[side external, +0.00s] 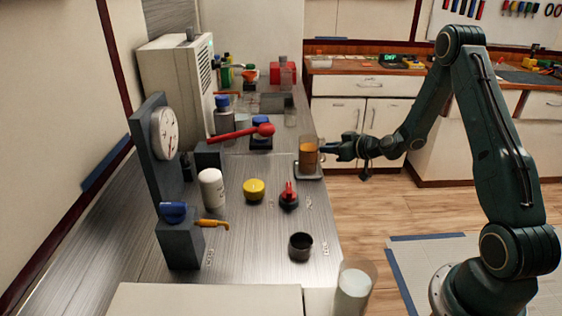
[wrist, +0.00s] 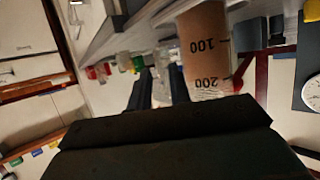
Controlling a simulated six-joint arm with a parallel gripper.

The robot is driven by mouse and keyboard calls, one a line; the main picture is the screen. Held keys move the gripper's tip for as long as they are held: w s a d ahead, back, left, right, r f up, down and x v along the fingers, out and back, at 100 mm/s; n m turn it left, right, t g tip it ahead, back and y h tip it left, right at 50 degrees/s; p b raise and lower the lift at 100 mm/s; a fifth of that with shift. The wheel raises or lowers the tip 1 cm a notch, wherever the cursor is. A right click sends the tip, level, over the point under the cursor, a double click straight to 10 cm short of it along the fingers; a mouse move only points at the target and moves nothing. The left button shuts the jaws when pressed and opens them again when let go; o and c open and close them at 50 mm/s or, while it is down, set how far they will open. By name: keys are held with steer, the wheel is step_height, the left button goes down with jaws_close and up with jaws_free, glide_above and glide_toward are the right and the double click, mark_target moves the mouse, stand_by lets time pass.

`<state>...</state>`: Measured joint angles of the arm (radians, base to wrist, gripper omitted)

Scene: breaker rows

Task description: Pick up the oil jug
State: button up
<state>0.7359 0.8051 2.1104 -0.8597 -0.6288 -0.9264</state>
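The oil jug appears to be the clear graduated vessel of amber-brown liquid (side external: 308,158), upright on a small grey pad (side external: 309,176) at the counter's right edge. In the wrist view it (wrist: 205,50) looms large just right of the fingers, with the marks 100 and 200 upside down. My gripper (side external: 325,149) is level and close to the jug's right side; I cannot tell if it touches. In the wrist view the two dark fingers (wrist: 162,80) stand apart, with a pale, blurred strip between them. I cannot tell whether that strip is part of the jug.
A red-handled lever (side external: 240,133) reaches across left of the jug. A clear glass (side external: 290,113) stands behind. Right of the counter is open floor.

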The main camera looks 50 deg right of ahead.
steer(key=shift+x, duration=1.55)
jaws_close()
